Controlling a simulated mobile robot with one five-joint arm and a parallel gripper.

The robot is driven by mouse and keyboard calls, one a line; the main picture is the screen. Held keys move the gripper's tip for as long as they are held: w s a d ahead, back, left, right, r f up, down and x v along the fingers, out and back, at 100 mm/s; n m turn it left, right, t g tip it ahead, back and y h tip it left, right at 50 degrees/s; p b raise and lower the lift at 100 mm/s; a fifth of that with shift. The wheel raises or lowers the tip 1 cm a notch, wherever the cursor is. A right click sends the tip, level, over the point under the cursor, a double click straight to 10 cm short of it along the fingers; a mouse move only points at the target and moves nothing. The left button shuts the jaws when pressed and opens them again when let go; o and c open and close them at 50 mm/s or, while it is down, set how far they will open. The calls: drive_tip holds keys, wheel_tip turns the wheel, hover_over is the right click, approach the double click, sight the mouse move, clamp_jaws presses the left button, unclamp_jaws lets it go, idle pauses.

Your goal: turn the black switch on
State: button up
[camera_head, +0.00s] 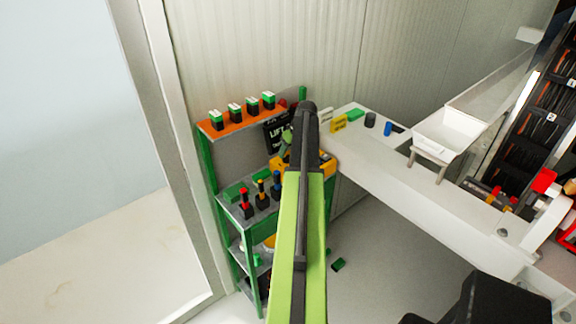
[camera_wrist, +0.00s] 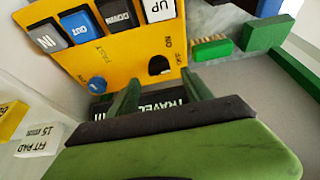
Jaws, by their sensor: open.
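The black switch (camera_wrist: 158,65) is a small rounded knob at the lower right of a yellow control panel (camera_wrist: 122,62) in the wrist view. The words ON and OFF are printed beside it, and I cannot tell its exact setting. My gripper (camera_wrist: 160,78) is open, its two green fingers spread to either side below the switch. The switch appears between the fingertips, and contact is not clear. In the head view the yellow panel (camera_head: 320,164) is partly hidden behind my arm, and the switch cannot be made out.
The panel also has a grey IN button (camera_wrist: 47,37), a blue OUT button (camera_wrist: 78,23), DOWN and UP buttons, and a blue knob (camera_wrist: 97,85). A green shelf (camera_head: 210,180) holds several small items.

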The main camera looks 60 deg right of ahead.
sight(287, 156)
drive_tip(key=b+x, duration=0.2)
drive_tip(key=x, duration=0.2)
drive_tip(key=shift+r, duration=0.15)
drive_tip(key=shift+c, duration=0.5)
clamp_jaws()
